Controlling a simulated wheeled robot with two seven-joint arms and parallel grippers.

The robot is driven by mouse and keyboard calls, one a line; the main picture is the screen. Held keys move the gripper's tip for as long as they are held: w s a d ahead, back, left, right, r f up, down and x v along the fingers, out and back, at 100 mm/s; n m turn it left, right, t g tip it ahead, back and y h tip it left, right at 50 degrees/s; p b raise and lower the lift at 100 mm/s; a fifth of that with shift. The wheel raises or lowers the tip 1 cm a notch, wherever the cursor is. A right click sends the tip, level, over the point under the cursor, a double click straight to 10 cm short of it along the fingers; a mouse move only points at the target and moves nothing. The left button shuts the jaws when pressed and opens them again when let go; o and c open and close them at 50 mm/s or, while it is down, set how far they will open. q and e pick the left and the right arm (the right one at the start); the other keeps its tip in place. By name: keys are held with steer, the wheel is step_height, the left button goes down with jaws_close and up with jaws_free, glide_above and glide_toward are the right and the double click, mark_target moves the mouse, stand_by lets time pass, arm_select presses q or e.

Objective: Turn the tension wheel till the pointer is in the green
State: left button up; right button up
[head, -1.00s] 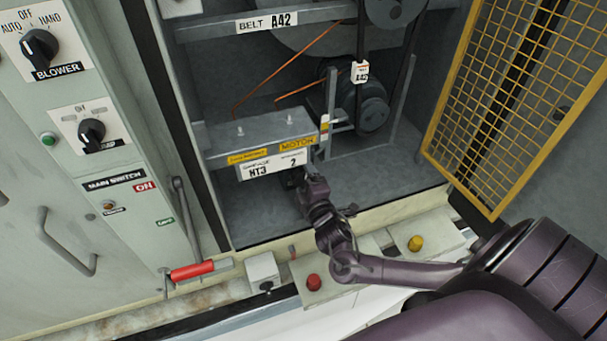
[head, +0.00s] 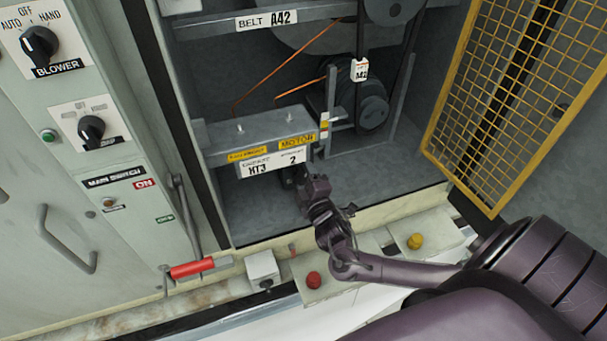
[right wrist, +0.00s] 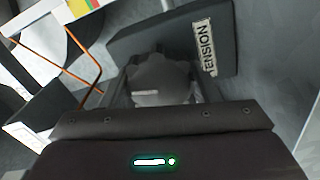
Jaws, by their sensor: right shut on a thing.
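The tension wheel (right wrist: 160,72) is a dark, scalloped knob in the right wrist view, beside a dark plate with a TENSION label (right wrist: 204,47). My right gripper (right wrist: 160,97) is shut on this wheel. In the head view my right gripper (head: 300,180) reaches in under the front of the motor base, and the wheel is mostly hidden there. A small scale with white and yellow (head: 324,125) stands at the right end of the motor base. Part of a coloured scale (right wrist: 85,6) shows at the top of the right wrist view. I cannot make out the pointer.
The motor base (head: 250,130) sits above the gripper, with the motor (head: 372,105) and belt behind it. A yellow mesh guard (head: 500,110) hangs open at right. A red-handled lever (head: 192,269), a red button (head: 313,281) and a yellow button (head: 415,242) are in front.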

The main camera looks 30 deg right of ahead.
steer(key=m, duration=0.6)
steer(key=shift+f, duration=0.1)
steer(key=m+b, duration=0.1)
steer(key=m, duration=0.5)
steer(key=shift+m, duration=0.3)
steer(key=m, duration=1.2)
steer(key=o, duration=1)
